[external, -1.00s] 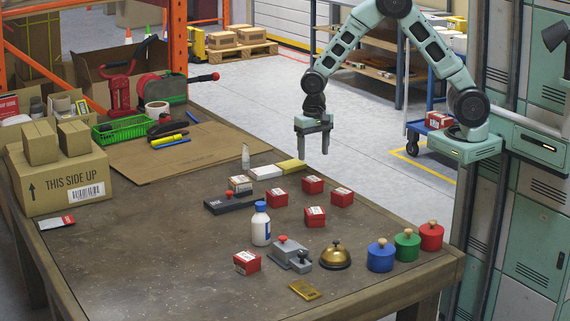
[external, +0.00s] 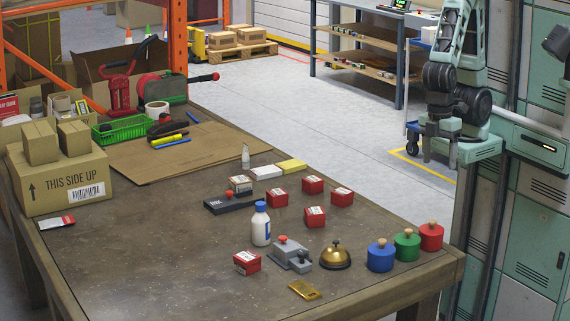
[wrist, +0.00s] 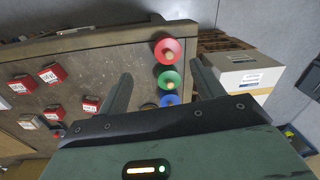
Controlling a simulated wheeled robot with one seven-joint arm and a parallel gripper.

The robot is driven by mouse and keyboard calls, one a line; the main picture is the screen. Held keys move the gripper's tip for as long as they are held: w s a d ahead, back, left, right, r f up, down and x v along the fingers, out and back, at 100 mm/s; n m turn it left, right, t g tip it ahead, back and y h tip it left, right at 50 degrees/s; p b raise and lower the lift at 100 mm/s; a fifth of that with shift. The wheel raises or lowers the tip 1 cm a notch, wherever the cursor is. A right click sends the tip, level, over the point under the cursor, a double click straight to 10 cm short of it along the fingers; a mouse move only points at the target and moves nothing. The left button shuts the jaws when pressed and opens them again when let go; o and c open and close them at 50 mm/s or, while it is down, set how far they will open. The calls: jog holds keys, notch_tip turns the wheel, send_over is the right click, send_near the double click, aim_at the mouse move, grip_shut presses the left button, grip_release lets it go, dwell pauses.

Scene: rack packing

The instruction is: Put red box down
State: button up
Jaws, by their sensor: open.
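Several small red boxes with white labels stand on the brown workbench (external: 150,250). Four are grouped right of its middle: one at the left (external: 277,198), one at the back (external: 312,185), one at the right (external: 342,197) and one at the front (external: 315,217). Another red box (external: 247,262) sits alone nearer the front. My gripper (external: 440,158) is open and empty, off the bench's right side and pointing down. In the wrist view, nothing is between its fingers (wrist: 160,85), and red boxes (wrist: 52,73) show at the left.
Blue (external: 381,258), green (external: 407,246) and red (external: 431,237) knobbed cylinders line the bench's right end. A white bottle (external: 261,226), a brass bell (external: 335,256) and a grey device (external: 289,252) stand near the boxes. The bench's front left is clear. A pale carton (wrist: 240,68) shows in the wrist view.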

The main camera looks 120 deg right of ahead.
jog(key=s+a+n, duration=0.4)
jog(key=s+n, duration=0.2)
jog(key=s, duration=0.3)
jog(key=shift+s+r, duration=0.15)
jog(key=shift+s, duration=0.25)
